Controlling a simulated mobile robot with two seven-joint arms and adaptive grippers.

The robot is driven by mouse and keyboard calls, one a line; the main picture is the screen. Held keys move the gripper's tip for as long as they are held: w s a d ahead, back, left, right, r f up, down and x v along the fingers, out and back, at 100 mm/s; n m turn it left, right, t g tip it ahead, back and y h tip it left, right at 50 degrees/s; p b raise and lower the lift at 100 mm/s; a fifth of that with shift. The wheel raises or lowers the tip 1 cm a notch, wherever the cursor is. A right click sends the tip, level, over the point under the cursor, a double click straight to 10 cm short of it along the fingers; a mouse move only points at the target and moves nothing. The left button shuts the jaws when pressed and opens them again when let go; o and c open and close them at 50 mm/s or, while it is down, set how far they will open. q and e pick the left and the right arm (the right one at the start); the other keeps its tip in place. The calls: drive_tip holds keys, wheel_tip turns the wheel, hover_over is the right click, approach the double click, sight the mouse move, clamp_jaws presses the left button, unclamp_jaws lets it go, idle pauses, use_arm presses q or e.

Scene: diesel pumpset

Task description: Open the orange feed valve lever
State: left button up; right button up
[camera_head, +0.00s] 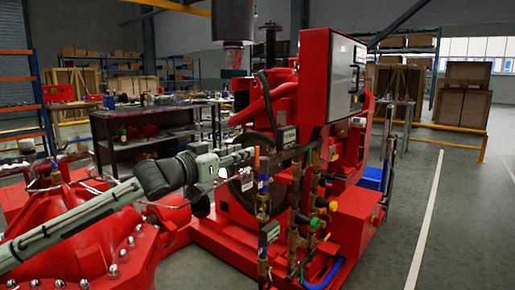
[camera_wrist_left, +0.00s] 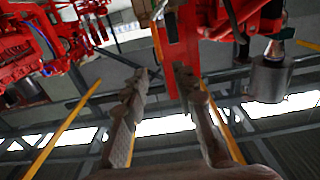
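The orange lever (camera_head: 257,158) stands upright on the pipework at the front of the red pumpset, in the head view. My left gripper (camera_head: 246,155) reaches in from the left, its fingertips close beside the lever. I cannot tell whether they touch it. In the left wrist view the two fingers of my left gripper (camera_wrist_left: 163,78) are apart with a gap between them. A thin orange-yellow strip (camera_wrist_left: 157,38) shows beyond the gap; I cannot tell whether it is the lever. My right gripper is not in view.
A control box (camera_head: 345,77) stands above right. A red flanged casing (camera_head: 80,240) fills the lower left. Open floor lies at the right.

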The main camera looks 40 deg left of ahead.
sight(255, 147)
use_arm(q)
drive_tip(key=shift+w+d+p, duration=0.15)
drive_tip(key=shift+w+p, duration=0.3)
drive_tip(key=shift+w, duration=1.45)
drive_tip(key=shift+w+d+p, duration=0.1)
drive_tip(key=shift+w+p, duration=0.35)
drive_tip(key=shift+w, duration=1.4)
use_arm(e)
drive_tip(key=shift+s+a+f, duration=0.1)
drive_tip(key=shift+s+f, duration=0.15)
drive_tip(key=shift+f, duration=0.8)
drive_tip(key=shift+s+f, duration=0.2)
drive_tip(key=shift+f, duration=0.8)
use_arm(q)
drive_tip(key=shift+f, duration=0.1)
clamp_jaws()
